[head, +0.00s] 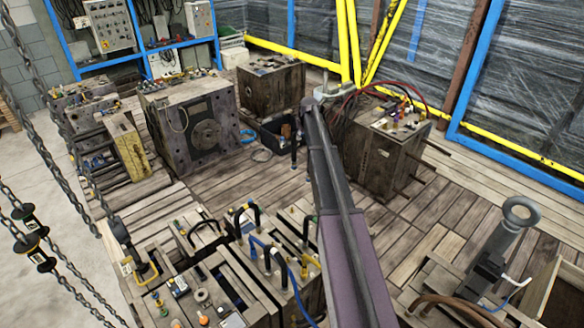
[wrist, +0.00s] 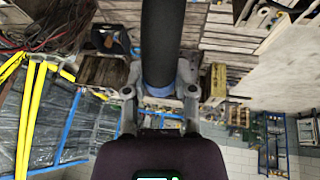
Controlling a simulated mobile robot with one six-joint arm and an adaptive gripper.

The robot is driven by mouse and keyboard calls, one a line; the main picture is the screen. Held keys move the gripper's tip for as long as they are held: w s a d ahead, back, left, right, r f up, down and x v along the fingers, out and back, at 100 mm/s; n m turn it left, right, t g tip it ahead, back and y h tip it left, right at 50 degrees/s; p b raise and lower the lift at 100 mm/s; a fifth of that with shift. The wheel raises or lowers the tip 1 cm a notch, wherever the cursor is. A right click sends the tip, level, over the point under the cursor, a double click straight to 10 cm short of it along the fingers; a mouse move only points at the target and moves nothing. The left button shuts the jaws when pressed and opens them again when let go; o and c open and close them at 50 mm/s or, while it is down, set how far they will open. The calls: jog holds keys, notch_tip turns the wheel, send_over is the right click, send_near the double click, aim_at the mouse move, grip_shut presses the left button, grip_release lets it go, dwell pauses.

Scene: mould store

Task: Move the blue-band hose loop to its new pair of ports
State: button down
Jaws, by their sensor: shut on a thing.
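The blue-band hose loop (wrist: 162,45) is a thick black hose in the wrist view, with its blue band (wrist: 160,91) low between my fingers. My gripper (wrist: 160,88) is shut on it, with one grey finger on each side. The far part of the loop runs out of the top of that view, so its ends are hidden. Other black hose loops (head: 247,211) stand on the mould block (head: 228,280) in the foreground. I cannot tell which ports are the new pair.
Large mould blocks (head: 190,118) stand on the plank floor behind. Another block (head: 385,160) with cables is right of my arm. Chains (head: 55,130) hang at the left. A grey lifting eye (head: 515,215) stands at the right. Planks (head: 440,215) right of my arm are partly clear.

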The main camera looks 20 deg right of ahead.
jog(key=w+d+r+p, duration=0.3)
jog(key=w+d, duration=0.5)
jog(key=w+d+r+p, duration=0.3)
jog(key=w+d, duration=0.4)
jog(key=d, duration=0.1)
jog(key=shift+w+d+r, duration=0.25)
jog(key=shift+w+d, duration=0.1)
jog(key=shift+d, duration=0.05)
